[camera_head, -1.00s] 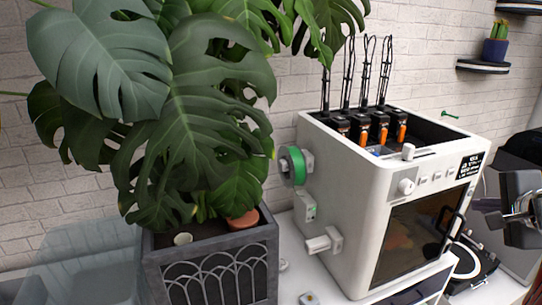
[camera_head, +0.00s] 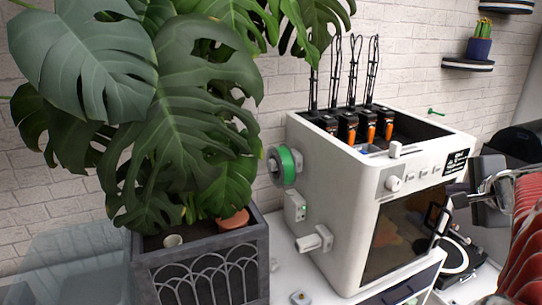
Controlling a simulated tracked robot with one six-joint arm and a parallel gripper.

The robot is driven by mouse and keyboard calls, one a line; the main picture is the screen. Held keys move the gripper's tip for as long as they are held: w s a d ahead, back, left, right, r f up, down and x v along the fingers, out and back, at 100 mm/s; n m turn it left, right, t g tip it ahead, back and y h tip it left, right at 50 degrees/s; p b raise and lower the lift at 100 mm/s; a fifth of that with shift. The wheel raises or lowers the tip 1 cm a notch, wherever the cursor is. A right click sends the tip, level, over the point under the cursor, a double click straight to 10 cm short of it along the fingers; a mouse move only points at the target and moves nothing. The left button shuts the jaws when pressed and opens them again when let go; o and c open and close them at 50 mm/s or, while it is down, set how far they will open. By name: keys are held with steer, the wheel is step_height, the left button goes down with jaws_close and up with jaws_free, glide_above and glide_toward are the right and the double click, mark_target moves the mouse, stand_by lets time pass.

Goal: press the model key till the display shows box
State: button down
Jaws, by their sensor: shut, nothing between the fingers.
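The white 3D printer (camera_head: 335,190) stands on the table right of the plant. Its display (camera_head: 456,162) is a small black panel with white text at the upper right of the front; the text is too small to read. A row of small keys (camera_head: 423,175) sits left of the display, beside a round white knob (camera_head: 394,184). I cannot tell which key is the model key. My gripper (camera_head: 486,200), dark grey with silver links, is at the right edge, shut and empty. It appears just right of the display; contact cannot be told.
A large leafy plant in a grey planter (camera_head: 205,272) fills the left. A green spool (camera_head: 286,165) juts from the printer's left side. Several black stalks with orange parts rise from its top. A dark round device (camera_head: 458,258) lies at the lower right. A shelf (camera_head: 474,64) holds a cactus.

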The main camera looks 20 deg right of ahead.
steer(key=shift+w+a, duration=0.2)
steer(key=shift+w, duration=2.1)
steer(key=shift+w, duration=0.15)
steer(key=shift+w, duration=0.3)
steer(key=shift+w+a, duration=0.1)
steer(key=shift+w, duration=0.25)
stand_by(1.1)
steer(key=shift+s, duration=0.8)
steer(key=shift+s, duration=0.1)
steer(key=s, duration=0.4)
steer(key=shift+s+d, duration=0.3)
steer(key=shift+s, duration=0.1)
